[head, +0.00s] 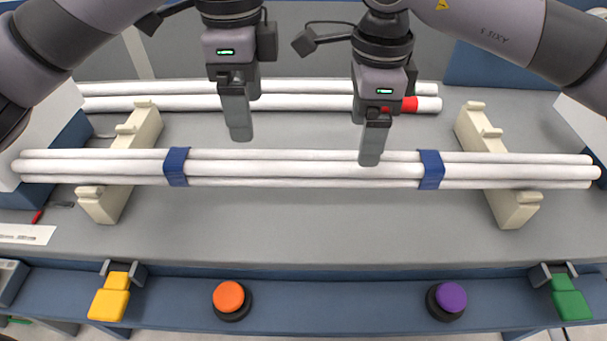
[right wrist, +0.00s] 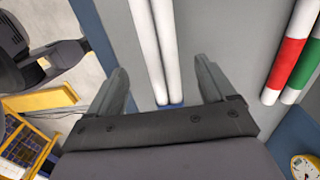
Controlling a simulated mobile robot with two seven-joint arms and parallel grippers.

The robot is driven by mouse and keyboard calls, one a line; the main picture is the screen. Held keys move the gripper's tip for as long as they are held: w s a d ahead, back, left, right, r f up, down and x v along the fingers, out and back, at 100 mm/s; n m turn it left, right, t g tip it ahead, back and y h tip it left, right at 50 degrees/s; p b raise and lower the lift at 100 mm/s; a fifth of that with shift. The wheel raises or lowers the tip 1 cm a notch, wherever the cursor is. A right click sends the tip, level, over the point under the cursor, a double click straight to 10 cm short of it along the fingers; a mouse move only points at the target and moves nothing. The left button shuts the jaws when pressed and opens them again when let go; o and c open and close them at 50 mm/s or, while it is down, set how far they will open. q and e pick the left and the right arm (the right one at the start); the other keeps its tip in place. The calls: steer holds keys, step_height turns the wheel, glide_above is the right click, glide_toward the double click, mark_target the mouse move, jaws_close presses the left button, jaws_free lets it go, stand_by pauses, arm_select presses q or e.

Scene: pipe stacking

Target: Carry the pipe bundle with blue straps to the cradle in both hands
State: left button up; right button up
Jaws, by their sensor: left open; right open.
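The white pipe bundle with blue straps (head: 300,168) lies level, left to right, across the two cream blocks of the cradle, the left block (head: 142,128) and the right block (head: 512,205). Its straps are at left (head: 176,167) and right (head: 431,170). My left gripper (head: 238,138) is open and empty, just behind the bundle in the picture, inside the left strap. My right gripper (head: 371,163) is open, a finger overlapping the bundle left of the right strap. In the right wrist view the pipes (right wrist: 150,45) show between its open fingers (right wrist: 160,75); contact is unclear.
More white pipes with a red band (head: 409,104) lie behind. Along the front rail are a yellow piece (head: 110,300), an orange button (head: 229,296), a purple button (head: 450,297) and a green piece (head: 569,300). The grey tabletop (head: 300,225) is clear before the bundle.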

steer(key=shift+r, duration=2.1)
